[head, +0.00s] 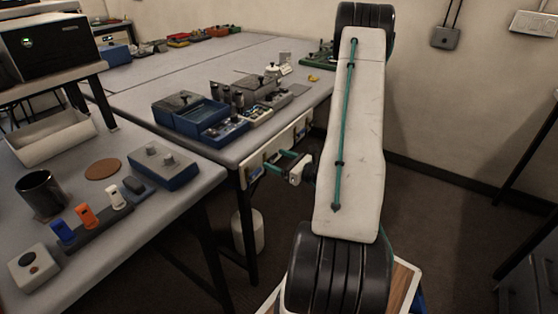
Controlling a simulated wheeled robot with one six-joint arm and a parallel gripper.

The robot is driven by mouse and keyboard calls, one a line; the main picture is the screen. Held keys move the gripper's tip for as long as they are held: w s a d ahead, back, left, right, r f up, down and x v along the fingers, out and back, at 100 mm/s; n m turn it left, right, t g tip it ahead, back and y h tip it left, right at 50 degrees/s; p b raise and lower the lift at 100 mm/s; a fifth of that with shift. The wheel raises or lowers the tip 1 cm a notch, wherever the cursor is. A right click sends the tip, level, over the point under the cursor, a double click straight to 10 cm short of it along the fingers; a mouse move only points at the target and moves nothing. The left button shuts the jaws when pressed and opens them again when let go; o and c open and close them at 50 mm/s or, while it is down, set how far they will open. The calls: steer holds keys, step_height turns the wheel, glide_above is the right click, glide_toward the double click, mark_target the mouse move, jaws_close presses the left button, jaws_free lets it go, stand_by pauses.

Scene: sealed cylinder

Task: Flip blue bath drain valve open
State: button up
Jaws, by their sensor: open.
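A pale panel (254,167) is fixed along the side edge of the far table. Small dark fittings show on it, too small to tell which is the blue bath drain valve. A blue box (176,122) with a dark lid stands on the table above and left of the panel; I cannot tell whether it is the bath. My gripper (278,160) is small in view, right in front of the panel, with its greenish fingers pointing left. It is open, and nothing shows between the fingers. I cannot tell whether it touches a fitting.
A nearer table at left holds a dark cup (41,193), a brown disc (103,169), a blue box with knobs (163,165) and a rack (95,226) of coloured clips. A white container (248,231) stands under the far table.

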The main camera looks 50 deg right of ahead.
steer(key=shift+w, duration=0.15)
steer(key=c, duration=1)
steer(key=shift+o, duration=0.2)
steer(key=shift+r+n, duration=0.1)
steer(key=shift+n, duration=0.2)
steer(key=n, duration=0.3)
steer(key=shift+r+n, duration=0.3)
steer(key=n, duration=0.4)
steer(key=shift+a+r+n, duration=0.3)
steer(key=n, duration=0.4)
steer(key=shift+a+r, duration=0.2)
steer(key=shift+a, duration=0.15)
steer(key=n, duration=0.2)
steer(key=a+n, duration=0.1)
steer(key=n, duration=0.2)
